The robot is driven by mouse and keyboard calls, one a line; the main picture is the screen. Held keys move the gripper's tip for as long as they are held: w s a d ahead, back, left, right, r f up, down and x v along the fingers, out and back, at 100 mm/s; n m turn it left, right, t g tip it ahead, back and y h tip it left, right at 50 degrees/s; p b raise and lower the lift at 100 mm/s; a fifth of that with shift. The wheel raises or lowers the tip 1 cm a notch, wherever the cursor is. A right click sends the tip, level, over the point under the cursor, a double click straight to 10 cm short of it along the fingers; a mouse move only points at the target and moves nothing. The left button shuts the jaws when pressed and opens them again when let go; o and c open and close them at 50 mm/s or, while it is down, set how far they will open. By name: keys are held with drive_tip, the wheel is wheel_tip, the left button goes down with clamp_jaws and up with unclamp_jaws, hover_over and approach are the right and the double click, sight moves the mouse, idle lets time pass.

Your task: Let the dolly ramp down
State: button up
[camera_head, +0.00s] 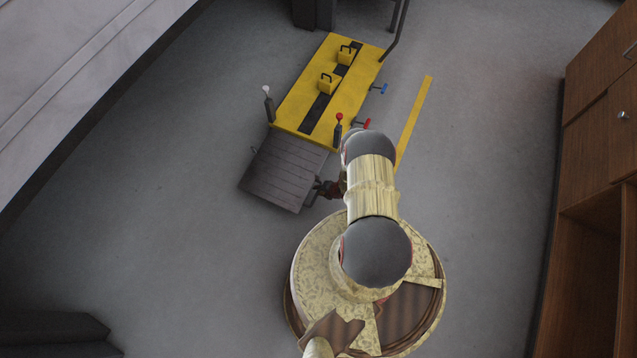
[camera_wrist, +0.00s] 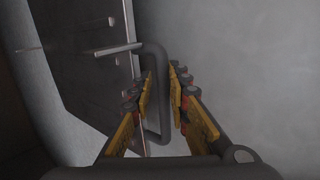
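The yellow dolly lift (camera_head: 305,115) stands on the floor in the head view. Its grey slatted ramp (camera_head: 283,172) is at its near end, beyond and left of my base. In the wrist view the ramp (camera_wrist: 85,50) fills the upper left, with a dark bent bar handle (camera_wrist: 163,115) on its side. My gripper (camera_head: 326,188) is beside the ramp's right edge, partly hidden by my arm. In the wrist view its open fingers (camera_wrist: 161,82) straddle the handle, with one finger on each side. Any contact is hard to tell.
Red-knobbed (camera_head: 338,118) and white-knobbed (camera_head: 267,92) levers stand at the lift's near corners. Red and blue pedals (camera_head: 380,89) stick out on its right. A yellow floor strip (camera_head: 414,120) lies right of it. Wooden cabinets (camera_head: 590,130) line the right side. The floor left of the ramp is clear.

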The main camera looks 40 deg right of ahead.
drive_tip(key=shift+o, duration=0.3)
drive_tip(key=shift+w, duration=0.1)
drive_tip(key=v, duration=1.2)
idle(0.6)
